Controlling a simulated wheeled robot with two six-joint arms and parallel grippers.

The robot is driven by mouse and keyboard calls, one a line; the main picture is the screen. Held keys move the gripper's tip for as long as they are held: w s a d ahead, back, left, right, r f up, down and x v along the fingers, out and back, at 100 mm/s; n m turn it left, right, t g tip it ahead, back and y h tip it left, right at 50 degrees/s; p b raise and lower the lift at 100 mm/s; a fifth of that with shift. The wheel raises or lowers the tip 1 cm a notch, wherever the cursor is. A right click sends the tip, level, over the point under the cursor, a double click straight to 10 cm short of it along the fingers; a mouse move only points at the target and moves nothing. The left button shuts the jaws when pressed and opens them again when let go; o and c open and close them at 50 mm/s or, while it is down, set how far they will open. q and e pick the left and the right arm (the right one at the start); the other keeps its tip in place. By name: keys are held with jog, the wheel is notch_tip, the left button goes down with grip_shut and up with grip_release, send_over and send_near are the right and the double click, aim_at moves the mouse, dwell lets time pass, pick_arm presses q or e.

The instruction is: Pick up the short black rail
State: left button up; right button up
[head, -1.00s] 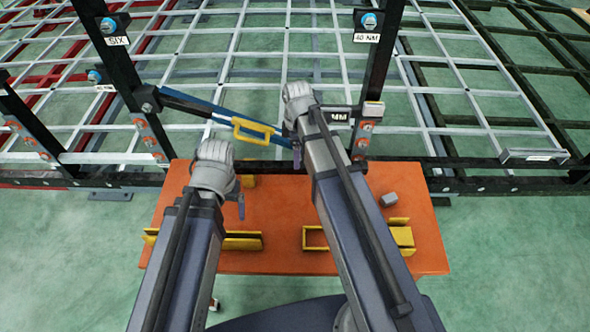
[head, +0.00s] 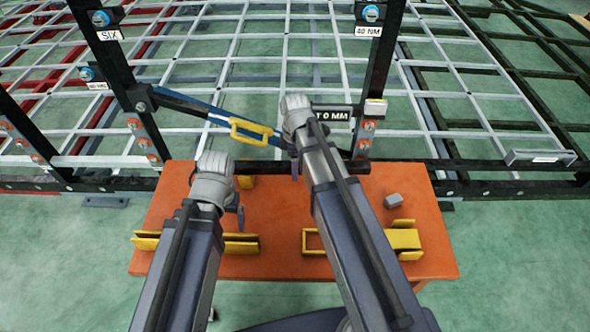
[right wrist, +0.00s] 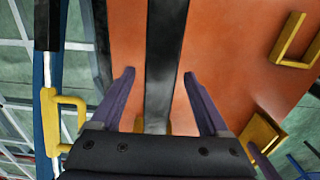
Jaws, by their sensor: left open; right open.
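The short black rail (head: 262,166) lies crosswise at the back edge of the orange table in the head view, partly hidden by my right arm. In the right wrist view the rail (right wrist: 166,60) runs lengthwise between my right gripper's fingers. My right gripper (right wrist: 159,76) is open, with one purple finger on each side of the rail. I cannot tell how far the tips are above it. In the head view my right gripper (head: 295,166) is over the rail. My left gripper (head: 240,212) is open and empty above the table, nearer to me than the rail.
A blue bar with a yellow handle (head: 250,131) slants close to my right gripper. Black uprights (head: 385,60) and a white grid stand behind.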

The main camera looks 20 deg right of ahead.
grip_shut()
dwell(0.5)
dwell(0.8)
